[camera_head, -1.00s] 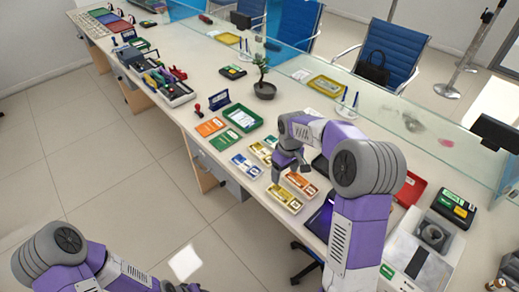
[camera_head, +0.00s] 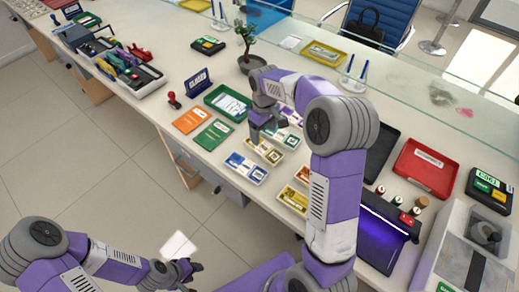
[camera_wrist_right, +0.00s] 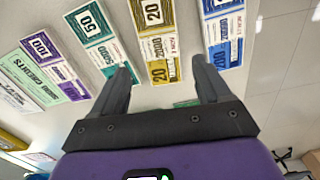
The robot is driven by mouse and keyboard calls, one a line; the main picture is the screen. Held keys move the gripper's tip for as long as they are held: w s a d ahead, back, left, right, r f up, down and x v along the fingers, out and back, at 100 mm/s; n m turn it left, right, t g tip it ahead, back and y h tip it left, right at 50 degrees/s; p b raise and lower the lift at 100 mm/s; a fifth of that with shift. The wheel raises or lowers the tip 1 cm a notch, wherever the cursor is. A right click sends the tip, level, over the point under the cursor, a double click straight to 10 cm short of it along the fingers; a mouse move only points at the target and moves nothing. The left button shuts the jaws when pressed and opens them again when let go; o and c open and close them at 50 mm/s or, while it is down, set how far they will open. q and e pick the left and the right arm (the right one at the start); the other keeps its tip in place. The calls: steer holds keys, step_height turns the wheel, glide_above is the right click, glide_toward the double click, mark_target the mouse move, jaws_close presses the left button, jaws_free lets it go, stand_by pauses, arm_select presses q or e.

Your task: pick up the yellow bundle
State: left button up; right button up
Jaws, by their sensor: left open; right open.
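A yellow bundle (camera_head: 264,152) lies in a shallow white tray on the counter, in a row between a blue bundle (camera_head: 245,168) and a green bundle (camera_head: 286,138). My right gripper (camera_head: 266,134) is open and empty above the yellow bundle's far end in the head view. A second yellow bundle (camera_head: 293,199) lies in a tray closer to the counter's front edge. My left gripper (camera_head: 189,272) is open and empty, away from the counter.
Orange (camera_head: 192,120) and green (camera_head: 213,134) cards lie left of the trays. A green tray (camera_head: 211,102), a potted plant (camera_head: 247,42) and a glass divider (camera_head: 400,78) stand behind. A red tray (camera_head: 427,168) and dark panel are at right. A purple bundle (camera_wrist_right: 42,48) lies beside the row.

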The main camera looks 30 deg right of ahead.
mark_target(263, 148)
steer(key=shift+w+f, duration=0.1)
steer(key=shift+f, duration=0.4)
steer(key=shift+f+b, duration=0.45)
steer(key=shift+f, duration=0.35)
step_height(263, 148, down, 6)
steer(key=b, duration=0.2)
steer(key=shift+r+b, duration=0.25)
steer(key=shift+b, duration=0.05)
steer(key=shift+r, duration=0.1)
steer(key=c, duration=0.9)
